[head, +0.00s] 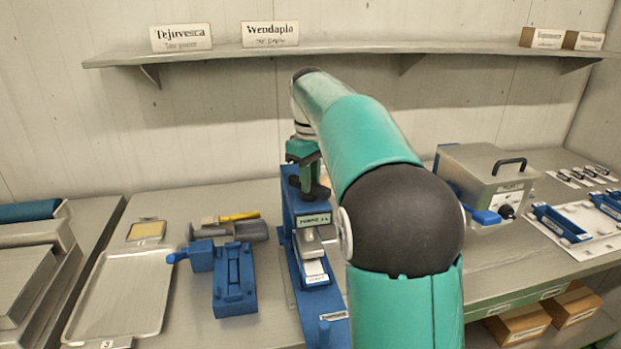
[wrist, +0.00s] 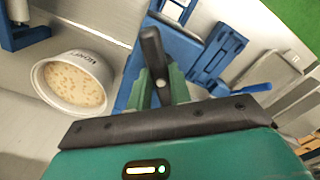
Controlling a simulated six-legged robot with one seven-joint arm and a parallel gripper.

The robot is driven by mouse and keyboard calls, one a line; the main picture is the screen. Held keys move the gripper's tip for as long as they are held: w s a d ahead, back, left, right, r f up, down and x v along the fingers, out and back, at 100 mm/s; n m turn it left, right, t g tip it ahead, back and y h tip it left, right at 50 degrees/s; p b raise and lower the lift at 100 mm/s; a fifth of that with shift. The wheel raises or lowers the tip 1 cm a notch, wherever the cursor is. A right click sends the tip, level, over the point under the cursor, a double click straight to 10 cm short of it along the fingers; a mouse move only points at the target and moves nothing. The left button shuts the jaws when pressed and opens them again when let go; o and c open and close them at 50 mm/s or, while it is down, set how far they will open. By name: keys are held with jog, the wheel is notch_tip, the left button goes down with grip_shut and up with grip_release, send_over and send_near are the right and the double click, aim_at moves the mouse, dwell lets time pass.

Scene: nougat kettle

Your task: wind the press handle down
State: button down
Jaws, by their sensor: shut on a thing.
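The blue press (head: 297,225) stands on the bench in the middle of the head view, with a white label on its front and a pale block low in its frame. My gripper (head: 305,165) is at the top of the press, partly hidden behind my arm. In the wrist view the dark press handle (wrist: 152,48) stands between the green fingers of my gripper (wrist: 161,84), which are shut on it. Part of the blue press (wrist: 130,95) shows behind the fingers. The far end of the crank is hidden.
A blue fixture (head: 234,285) and a metal tray (head: 120,295) lie left of the press. A steel box (head: 487,180) with a black handle stands to the right. A white tub (wrist: 75,82) of pale mix shows in the wrist view. A shelf (head: 350,47) runs above.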

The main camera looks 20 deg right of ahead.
jog(key=c, duration=1.3)
grip_release()
jog(key=shift+r, duration=6.9)
